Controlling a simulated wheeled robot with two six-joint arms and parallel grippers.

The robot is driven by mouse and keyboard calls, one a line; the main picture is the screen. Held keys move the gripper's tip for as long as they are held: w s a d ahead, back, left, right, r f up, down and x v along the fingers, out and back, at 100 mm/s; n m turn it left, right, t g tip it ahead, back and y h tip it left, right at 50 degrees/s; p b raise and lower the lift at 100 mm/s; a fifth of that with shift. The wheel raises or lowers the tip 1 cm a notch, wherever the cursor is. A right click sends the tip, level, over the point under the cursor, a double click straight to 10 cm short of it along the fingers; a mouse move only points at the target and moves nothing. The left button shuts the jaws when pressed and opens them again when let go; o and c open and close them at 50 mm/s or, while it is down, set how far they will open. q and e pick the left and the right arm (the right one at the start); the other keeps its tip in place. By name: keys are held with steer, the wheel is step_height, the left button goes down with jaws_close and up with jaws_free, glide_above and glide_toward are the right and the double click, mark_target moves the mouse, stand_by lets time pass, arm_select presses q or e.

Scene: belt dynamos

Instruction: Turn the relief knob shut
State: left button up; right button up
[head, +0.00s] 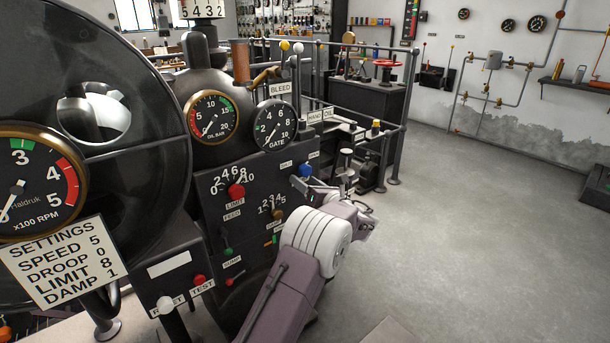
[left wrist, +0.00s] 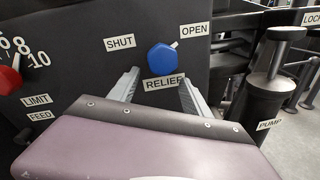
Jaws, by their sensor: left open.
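The blue relief knob (left wrist: 162,59) is on the dark panel, above the RELIEF label (left wrist: 163,84). Its white pointer mark points up and right, toward the OPEN label (left wrist: 194,32). The SHUT label (left wrist: 119,43) is to its upper left. In the head view the knob (head: 305,170) shows at the panel's right edge. My left gripper (left wrist: 159,80) is open, its two fingers apart on either side of the RELIEF label, reaching toward the knob. I cannot tell whether they touch it. In the head view the left gripper (head: 312,185) is just below the knob. My right gripper is not in view.
A red limit knob (head: 236,190) sits left on the same panel. A pump (left wrist: 268,85) stands right of the knob. A settings card (head: 62,262) hangs at the left, with gauges around it. Railings (head: 408,100) stand behind; the floor at right is clear.

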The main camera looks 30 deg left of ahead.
arm_select(q)
steer(key=shift+s+d, duration=0.25)
steer(key=shift+d, duration=0.45)
steer(key=s+r+p+v, duration=0.1)
steer(key=p+v, duration=0.3)
steer(key=v, duration=1.2)
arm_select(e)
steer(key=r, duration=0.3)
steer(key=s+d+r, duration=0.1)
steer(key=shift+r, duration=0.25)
arm_select(q)
steer(key=shift+s+a+r, duration=0.1)
steer(key=shift+a, duration=0.05)
